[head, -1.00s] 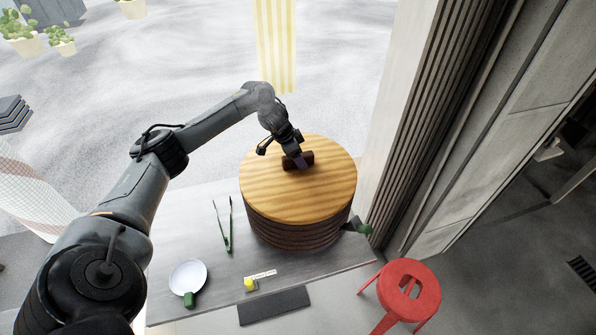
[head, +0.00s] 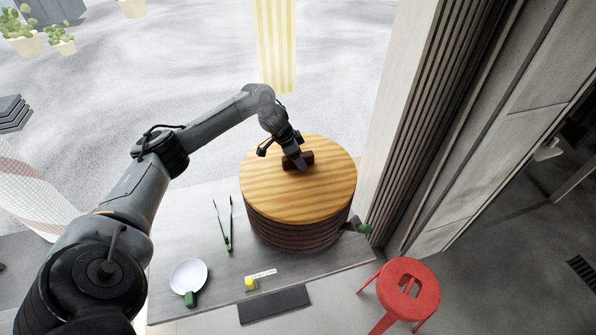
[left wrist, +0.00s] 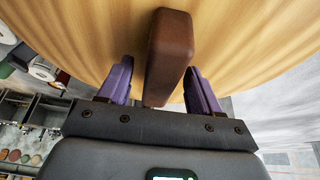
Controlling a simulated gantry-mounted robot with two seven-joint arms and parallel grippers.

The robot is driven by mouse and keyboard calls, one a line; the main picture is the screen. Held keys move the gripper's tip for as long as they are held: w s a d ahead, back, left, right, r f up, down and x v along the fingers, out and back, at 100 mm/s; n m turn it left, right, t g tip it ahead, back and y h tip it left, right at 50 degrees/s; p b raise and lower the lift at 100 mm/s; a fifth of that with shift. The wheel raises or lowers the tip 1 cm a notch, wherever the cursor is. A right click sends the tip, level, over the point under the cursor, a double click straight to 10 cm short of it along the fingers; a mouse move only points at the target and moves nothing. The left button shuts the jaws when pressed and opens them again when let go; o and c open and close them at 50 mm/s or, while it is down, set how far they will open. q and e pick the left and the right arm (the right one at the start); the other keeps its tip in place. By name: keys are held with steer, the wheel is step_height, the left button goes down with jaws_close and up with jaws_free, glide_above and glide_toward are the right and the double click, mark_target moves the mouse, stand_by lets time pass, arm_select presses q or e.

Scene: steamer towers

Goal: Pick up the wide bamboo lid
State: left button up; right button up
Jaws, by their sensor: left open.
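The wide bamboo lid (head: 300,202) is a round, light wood disc on top of a dark, ribbed round steamer stack (head: 295,234) on the grey table. Its dark brown bar handle (head: 304,158) stands at the middle of the lid. My left gripper (head: 299,162) is at the handle from above. In the left wrist view, the open left gripper (left wrist: 160,88) has its two purple fingers on either side of the handle (left wrist: 169,50), with gaps visible on both sides. The lid surface (left wrist: 240,40) fills the background there. My right gripper is not in view.
A red stool (head: 418,283) and a wall stand to the right.

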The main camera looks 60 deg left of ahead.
arm_select(q)
jaws_close()
steer(key=shift+r, duration=0.1)
stand_by(0.4)
